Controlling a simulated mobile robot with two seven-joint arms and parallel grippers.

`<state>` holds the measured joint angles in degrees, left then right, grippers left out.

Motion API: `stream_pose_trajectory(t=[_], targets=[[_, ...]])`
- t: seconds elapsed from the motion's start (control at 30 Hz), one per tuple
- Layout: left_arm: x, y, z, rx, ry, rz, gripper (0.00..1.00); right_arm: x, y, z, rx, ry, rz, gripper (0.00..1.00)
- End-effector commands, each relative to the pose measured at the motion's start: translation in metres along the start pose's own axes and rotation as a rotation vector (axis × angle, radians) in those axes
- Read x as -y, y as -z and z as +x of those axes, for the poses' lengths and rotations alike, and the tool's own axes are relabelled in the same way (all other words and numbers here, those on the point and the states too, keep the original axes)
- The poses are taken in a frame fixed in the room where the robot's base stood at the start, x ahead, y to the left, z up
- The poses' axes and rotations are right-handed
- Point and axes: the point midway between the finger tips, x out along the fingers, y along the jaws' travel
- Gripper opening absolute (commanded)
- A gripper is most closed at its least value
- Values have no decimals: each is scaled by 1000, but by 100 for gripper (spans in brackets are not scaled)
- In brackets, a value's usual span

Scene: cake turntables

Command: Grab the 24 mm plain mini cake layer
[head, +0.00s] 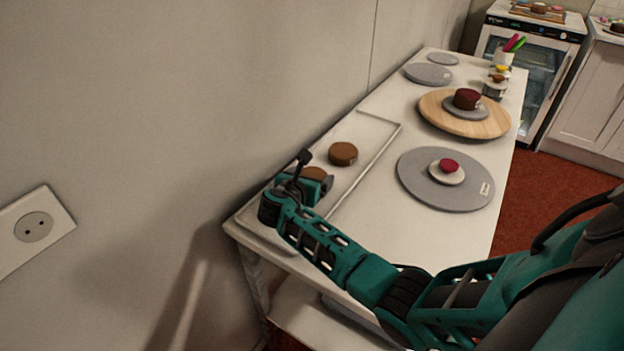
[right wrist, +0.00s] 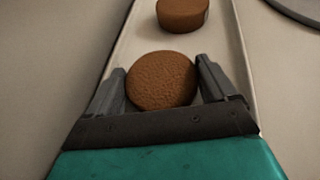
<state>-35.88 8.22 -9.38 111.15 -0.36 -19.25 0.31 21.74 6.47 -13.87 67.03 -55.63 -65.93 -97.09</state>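Two plain brown cake layers are on the long white tray at the table's near left end. The nearer layer (head: 315,173) is partly hidden by my right gripper (head: 297,170) in the head view. In the right wrist view this layer (right wrist: 162,80) lies between the two fingers of my right gripper (right wrist: 162,85), which are spread apart. The fingers are close to its sides; firm contact cannot be made out. The other layer (head: 343,154) stands farther along the tray, and also shows at the top of the right wrist view (right wrist: 182,14). Layer thicknesses cannot be read. My left gripper is out of view.
The white tray (head: 385,146) has a low rim and runs beside the wall. A grey turntable (head: 420,195) with a small red-topped cake (head: 448,165) stands to its right. Farther back are a wooden turntable (head: 435,115) with a dark red cake (head: 467,98) and grey discs (head: 428,73).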

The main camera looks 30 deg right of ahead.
Motion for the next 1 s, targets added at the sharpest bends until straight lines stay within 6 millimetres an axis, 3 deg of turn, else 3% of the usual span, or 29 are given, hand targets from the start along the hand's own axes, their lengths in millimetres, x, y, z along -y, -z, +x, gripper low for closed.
stream_pose_trajectory(t=[0.27, 0.67, 0.87, 1.0], targets=[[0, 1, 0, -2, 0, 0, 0, 0, 0, 0, 0, 0, 0, 55], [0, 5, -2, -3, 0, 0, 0, 0, -10, -4, 1, 0, 2, 55], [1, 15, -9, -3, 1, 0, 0, 0, -43, -17, 3, 0, 4, 55], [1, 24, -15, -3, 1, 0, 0, 0, -80, -33, 4, -2, 6, 55]])
